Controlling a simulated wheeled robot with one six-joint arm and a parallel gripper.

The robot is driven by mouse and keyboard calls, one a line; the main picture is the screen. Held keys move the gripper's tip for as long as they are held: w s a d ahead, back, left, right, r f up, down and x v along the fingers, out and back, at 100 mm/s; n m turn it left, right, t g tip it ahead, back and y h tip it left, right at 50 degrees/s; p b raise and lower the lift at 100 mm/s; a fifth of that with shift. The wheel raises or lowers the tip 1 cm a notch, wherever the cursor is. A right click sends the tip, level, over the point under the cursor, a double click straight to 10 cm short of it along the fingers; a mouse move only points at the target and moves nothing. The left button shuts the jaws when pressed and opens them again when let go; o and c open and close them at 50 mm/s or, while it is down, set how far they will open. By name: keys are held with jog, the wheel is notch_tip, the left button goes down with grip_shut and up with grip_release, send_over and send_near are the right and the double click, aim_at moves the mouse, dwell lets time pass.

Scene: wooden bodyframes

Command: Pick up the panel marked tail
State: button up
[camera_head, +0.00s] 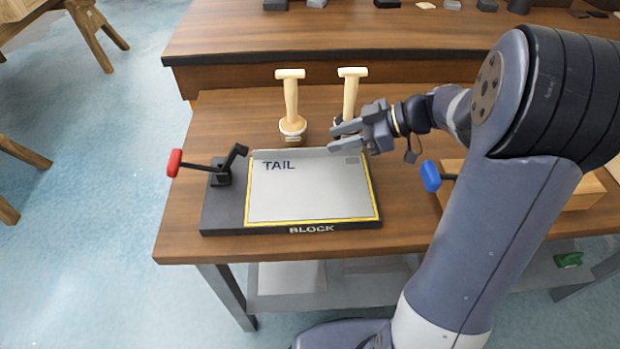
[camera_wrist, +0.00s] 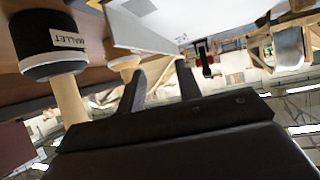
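The panel marked TAIL (camera_head: 312,190) is a pale grey sheet with a yellow border. It lies on the dark board marked BLOCK (camera_head: 222,212) on the wooden table. A pale panel surface (camera_wrist: 140,28) also shows at the top of the wrist view. My gripper (camera_head: 337,138) is at the panel's back edge, right of its middle. In the wrist view its two dark fingers (camera_wrist: 161,82) are apart, with the pale edge near their tips. I see nothing clamped between them. I cannot tell whether a finger touches the panel.
Two wooden mallets stand behind the panel, the left one (camera_head: 291,105) clear and the right one (camera_head: 351,92) close behind my gripper. One mallet head (camera_wrist: 45,45) fills the wrist view's upper left. A red-handled clamp (camera_head: 220,172) is left; a blue handle (camera_head: 430,176) is right.

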aim_at(321, 157)
jog(key=x, duration=0.5)
jog(key=shift+s+f, duration=0.3)
grip_shut()
